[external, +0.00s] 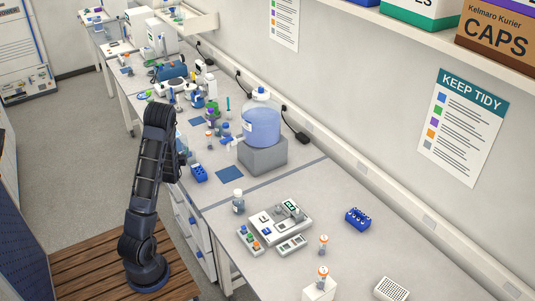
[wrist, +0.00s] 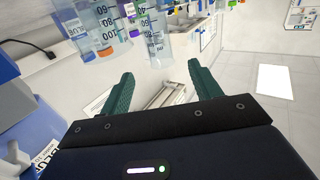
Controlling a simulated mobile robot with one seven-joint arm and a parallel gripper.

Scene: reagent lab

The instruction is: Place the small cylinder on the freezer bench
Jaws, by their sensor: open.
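My gripper (wrist: 160,72) shows in the wrist view with its two teal fingers spread wide and nothing between them. Clear graduated cylinders hang into the top of that view, beyond the fingertips and apart from them: a larger one (wrist: 98,28) at the left and a narrower one (wrist: 154,35) nearer the middle. I cannot tell for certain which is the small cylinder. In the external view my arm stands folded beside the long bench (external: 275,195), and its gripper is mostly hidden behind the arm. I cannot tell which bench is the freezer bench.
A large blue-filled carboy (external: 262,125) stands on a grey block (external: 262,155). Nearby are a blue rack (external: 199,174), a grey instrument (external: 280,218), another blue rack (external: 358,218) and a white tube block (external: 318,290). The floor (external: 65,140) left of the benches is clear.

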